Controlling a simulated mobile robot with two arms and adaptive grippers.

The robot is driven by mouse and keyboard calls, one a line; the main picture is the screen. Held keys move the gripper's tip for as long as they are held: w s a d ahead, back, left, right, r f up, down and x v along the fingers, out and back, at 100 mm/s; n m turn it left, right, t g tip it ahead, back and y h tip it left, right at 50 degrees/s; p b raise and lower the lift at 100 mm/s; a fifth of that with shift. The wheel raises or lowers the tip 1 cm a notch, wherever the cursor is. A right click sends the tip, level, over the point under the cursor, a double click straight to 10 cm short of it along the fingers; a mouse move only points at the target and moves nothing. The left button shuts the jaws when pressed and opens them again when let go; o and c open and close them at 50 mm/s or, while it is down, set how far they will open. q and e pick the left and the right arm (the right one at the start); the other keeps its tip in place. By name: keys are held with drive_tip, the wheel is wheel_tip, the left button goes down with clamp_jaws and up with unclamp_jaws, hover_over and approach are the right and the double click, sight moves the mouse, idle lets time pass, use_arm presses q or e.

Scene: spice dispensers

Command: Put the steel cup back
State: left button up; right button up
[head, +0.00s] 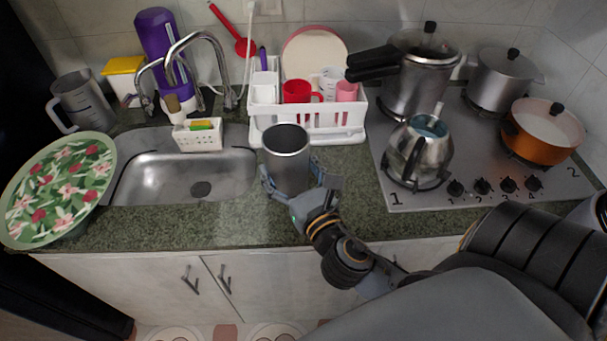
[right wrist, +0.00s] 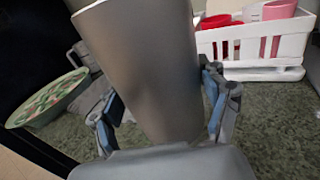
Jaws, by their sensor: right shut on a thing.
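The steel cup (head: 287,161) is a tall grey cylinder, upright over the counter strip between the sink and the stove. My right gripper (head: 297,196) is shut around its sides, one finger on each side. In the right wrist view the cup (right wrist: 150,65) fills the middle between the fingers of my right gripper (right wrist: 163,110). I cannot tell whether the cup's base touches the counter. My left gripper is not in view.
A white dish rack (head: 335,136) with red and pink cups stands just behind the cup. The sink (head: 225,177) is to the left, with a floral tray (head: 20,225) beyond. A kettle (head: 420,150) stands on the stove (head: 470,195) at right. The counter (head: 350,220) in front is clear.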

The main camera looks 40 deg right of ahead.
drive_tip(key=d+f, duration=0.1)
drive_tip(key=f, duration=0.1)
drive_tip(key=w+d+f+b, duration=0.1)
drive_tip(key=d+f, duration=0.1)
drive_tip(key=shift+d+f, duration=0.2)
drive_tip(key=shift+f, duration=0.05)
drive_tip(key=f+b, duration=0.1)
drive_tip(key=f, duration=0.1)
drive_tip(key=d+f, duration=0.1)
drive_tip(key=f, duration=0.1)
drive_tip(key=shift+w+d+f+b, duration=0.15)
drive_tip(key=shift+w+b, duration=0.05)
drive_tip(key=shift+b, duration=0.15)
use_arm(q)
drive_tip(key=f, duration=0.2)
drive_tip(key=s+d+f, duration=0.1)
use_arm(e)
drive_tip(key=shift+f, duration=0.1)
drive_tip(key=shift+f, duration=0.15)
drive_tip(key=o, duration=1.4)
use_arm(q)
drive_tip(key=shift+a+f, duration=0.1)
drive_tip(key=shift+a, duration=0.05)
use_arm(e)
drive_tip(key=shift+o, duration=0.2)
